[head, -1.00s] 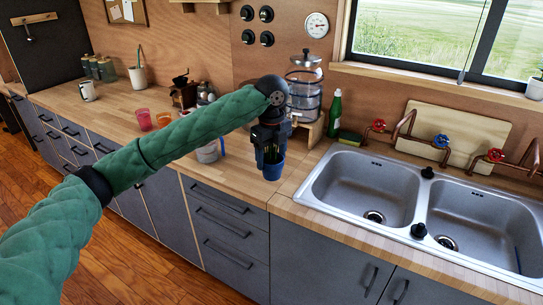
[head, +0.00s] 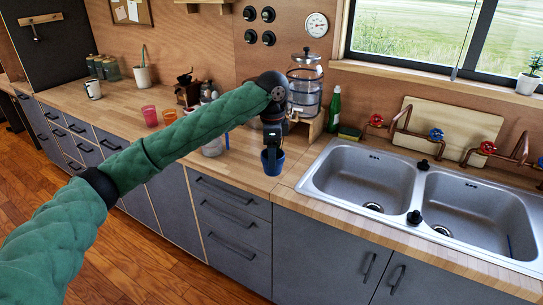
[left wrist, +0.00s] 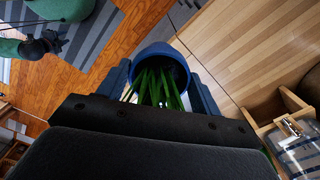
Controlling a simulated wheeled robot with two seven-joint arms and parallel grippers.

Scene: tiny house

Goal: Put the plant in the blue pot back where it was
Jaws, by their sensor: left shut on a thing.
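The blue pot (head: 272,166) is in my left gripper (head: 273,149), at the counter's front part, left of the sink. I cannot tell whether its base touches the wood. In the left wrist view the blue pot (left wrist: 157,50) sits between the two fingers of my left gripper (left wrist: 160,85), which is shut on it. Long green leaves (left wrist: 160,88) rise from the pot toward the wrist; the gripper hides most of them in the head view. A dark hand on a green sleeve, apparently my right gripper (left wrist: 40,45), shows far off in the left wrist view.
Behind the pot stand a glass dispenser (head: 304,88) on a wooden stand and a green bottle (head: 333,109). The double sink (head: 360,172) lies to the right. A white-potted plant (head: 529,82) stands on the windowsill. Red and orange cups (head: 149,116) stand left; bare counter (head: 235,170) lies near the pot.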

